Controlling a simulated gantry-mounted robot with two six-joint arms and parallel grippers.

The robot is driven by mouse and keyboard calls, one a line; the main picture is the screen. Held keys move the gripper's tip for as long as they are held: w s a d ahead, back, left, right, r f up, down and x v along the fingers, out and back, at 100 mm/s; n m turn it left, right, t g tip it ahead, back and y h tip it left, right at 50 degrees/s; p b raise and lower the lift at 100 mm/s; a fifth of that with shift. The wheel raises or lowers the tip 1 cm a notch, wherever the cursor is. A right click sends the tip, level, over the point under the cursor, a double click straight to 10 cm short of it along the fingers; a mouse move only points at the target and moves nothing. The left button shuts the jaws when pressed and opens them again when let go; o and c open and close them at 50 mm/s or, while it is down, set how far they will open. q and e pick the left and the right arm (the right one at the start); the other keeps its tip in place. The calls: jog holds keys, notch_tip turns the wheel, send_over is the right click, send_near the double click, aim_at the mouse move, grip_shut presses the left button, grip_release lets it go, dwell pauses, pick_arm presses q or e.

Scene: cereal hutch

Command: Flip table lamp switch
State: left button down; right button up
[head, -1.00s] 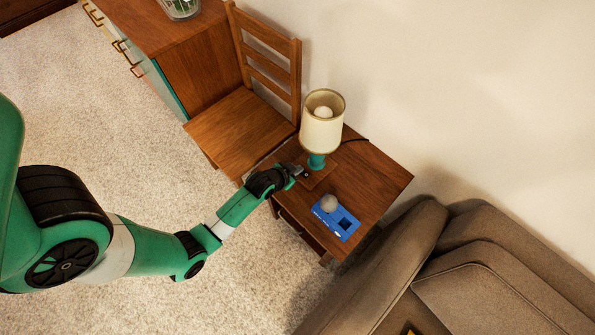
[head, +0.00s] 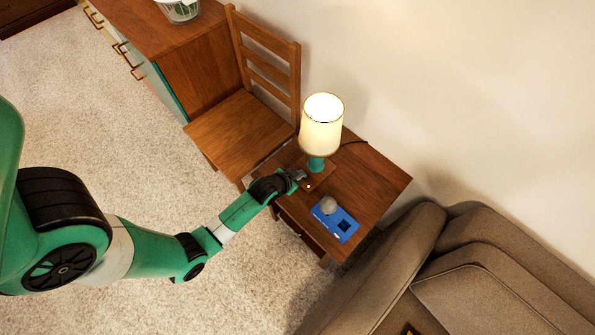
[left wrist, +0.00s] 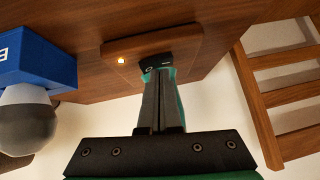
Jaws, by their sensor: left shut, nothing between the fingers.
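The table lamp (head: 321,125) stands on the wooden side table, and its cream shade glows brightly. Its teal stem (head: 316,163) rises from a square wooden base (head: 320,180). In the left wrist view the lamp base (left wrist: 190,45) carries a black rocker switch (left wrist: 155,62) with light markings and a small glowing light (left wrist: 121,60) beside it. My left gripper (head: 301,176) is at the lamp base; it also shows in the left wrist view (left wrist: 160,78). Its fingers are shut and empty, with their tips at the switch; contact cannot be told. My right gripper is not in view.
A wooden chair (head: 240,130) and cabinet stand behind left. A brown sofa (head: 400,270) is at the right. A cord runs behind the lamp.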

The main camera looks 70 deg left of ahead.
pick_arm(q)
jog(key=shift+r, duration=0.1)
jog(key=r+p, duration=0.5)
jog(key=shift+s+a+r+p, duration=0.1)
jog(key=shift+a+r+p, duration=0.1)
jog(key=shift+p, duration=0.15)
jog(key=s+d+r+p, duration=0.2)
jog(key=s+r+p, duration=0.1)
jog(key=s+r, duration=0.2)
jog(key=shift+s+r+p, duration=0.2)
jog(key=shift+s+p, duration=0.15)
jog(key=shift+s, duration=0.6)
